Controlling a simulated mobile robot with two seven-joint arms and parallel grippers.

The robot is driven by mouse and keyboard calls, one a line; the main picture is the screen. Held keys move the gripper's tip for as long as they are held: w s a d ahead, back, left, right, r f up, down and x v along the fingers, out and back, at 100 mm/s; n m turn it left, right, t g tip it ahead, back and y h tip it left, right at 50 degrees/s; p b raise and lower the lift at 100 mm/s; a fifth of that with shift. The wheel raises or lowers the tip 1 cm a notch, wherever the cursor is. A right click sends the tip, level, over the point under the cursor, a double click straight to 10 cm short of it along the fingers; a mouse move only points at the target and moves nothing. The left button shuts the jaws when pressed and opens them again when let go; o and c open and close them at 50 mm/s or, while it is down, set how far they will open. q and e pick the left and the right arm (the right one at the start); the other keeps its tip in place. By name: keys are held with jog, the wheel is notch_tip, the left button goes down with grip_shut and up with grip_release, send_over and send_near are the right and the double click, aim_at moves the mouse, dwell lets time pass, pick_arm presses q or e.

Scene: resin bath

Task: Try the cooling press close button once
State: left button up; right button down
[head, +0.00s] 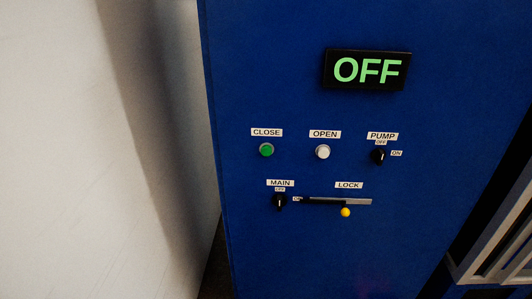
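The blue control panel (300,250) fills the middle of the head view. The green close button (266,150) sits under the CLOSE label (267,132) at the panel's left. The white open button (322,152) is to its right, under the OPEN label. A black display (366,70) above reads OFF in green. The black pump knob (379,156) is at the right, with OFF above it and ON beside it. The black main knob (280,201) is below the close button. Neither of my grippers is in view.
A lock slider (338,201) runs across the panel below the buttons, with a yellow knob (345,212) under it. A pale wall (70,150) stands at the left. A grey metal frame (495,245) shows at the lower right. Nothing stands before the buttons.

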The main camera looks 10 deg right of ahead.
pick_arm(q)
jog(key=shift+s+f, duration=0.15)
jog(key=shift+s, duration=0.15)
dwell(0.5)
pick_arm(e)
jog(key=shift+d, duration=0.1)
